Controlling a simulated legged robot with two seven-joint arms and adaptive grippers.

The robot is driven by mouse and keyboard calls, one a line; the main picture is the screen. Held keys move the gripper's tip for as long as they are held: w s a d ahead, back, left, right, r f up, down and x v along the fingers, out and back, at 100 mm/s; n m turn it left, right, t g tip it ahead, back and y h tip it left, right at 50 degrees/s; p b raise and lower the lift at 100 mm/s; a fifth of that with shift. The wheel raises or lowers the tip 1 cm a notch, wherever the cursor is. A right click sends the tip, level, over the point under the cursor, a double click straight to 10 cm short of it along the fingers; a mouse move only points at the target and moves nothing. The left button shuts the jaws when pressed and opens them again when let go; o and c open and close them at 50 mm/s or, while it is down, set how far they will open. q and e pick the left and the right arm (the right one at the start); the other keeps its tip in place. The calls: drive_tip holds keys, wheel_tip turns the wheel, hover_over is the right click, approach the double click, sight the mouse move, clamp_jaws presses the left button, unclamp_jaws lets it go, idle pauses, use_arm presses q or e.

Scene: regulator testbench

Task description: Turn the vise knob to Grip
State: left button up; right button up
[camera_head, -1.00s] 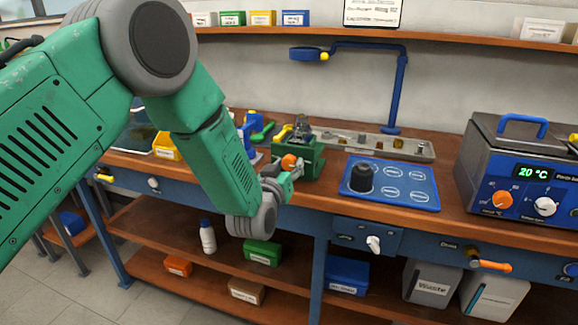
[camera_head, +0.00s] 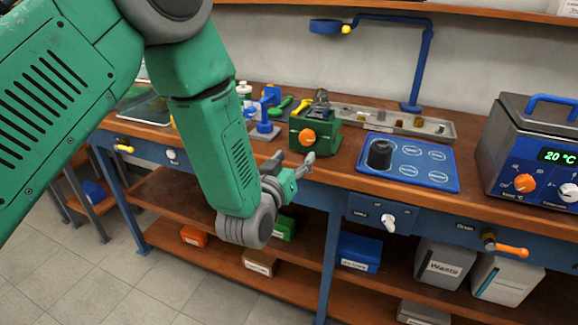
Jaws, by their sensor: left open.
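A green vise-like block (camera_head: 318,133) stands on the bench in the middle, with an orange knob (camera_head: 307,137) on its front face and a dark metal part at its top. A white knob (camera_head: 388,222) sits on a blue panel on the bench's front edge; its labels are too small to read. My left gripper (camera_head: 294,160) is open and empty, just below and in front of the orange knob, apart from it in the picture. I cannot tell which way either knob is set.
A blue plate (camera_head: 430,174) with a black cylinder (camera_head: 380,154) lies right of the block. A blue-grey bath unit (camera_head: 533,150) stands far right. An orange-handled valve (camera_head: 505,248) sticks out of the bench front. Blue and green tools stand left of the block.

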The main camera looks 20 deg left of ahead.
use_arm(q)
drive_tip(key=s, duration=0.3)
drive_tip(key=shift+s, duration=0.25)
drive_tip(key=shift+f, duration=0.1)
drive_tip(key=s+a+f+m+g, duration=0.1)
drive_tip(key=s+a+f+g, duration=0.1)
drive_tip(key=s+f+g, duration=0.55)
drive_tip(key=s+a+f+m+g, duration=0.1)
drive_tip(key=s+a+f+g, duration=0.1)
drive_tip(key=s+f, duration=0.9)
drive_tip(key=s+a+f+g, duration=0.2)
drive_tip(key=s+f+g, duration=0.2)
drive_tip(key=s, duration=0.4)
drive_tip(key=s+a+f+g, duration=0.2)
drive_tip(key=s+f, duration=0.4)
drive_tip(key=s, duration=0.3)
drive_tip(key=shift+a+f+g+y, duration=0.2)
drive_tip(key=shift+g+y, duration=0.1)
drive_tip(key=shift+g, duration=0.55)
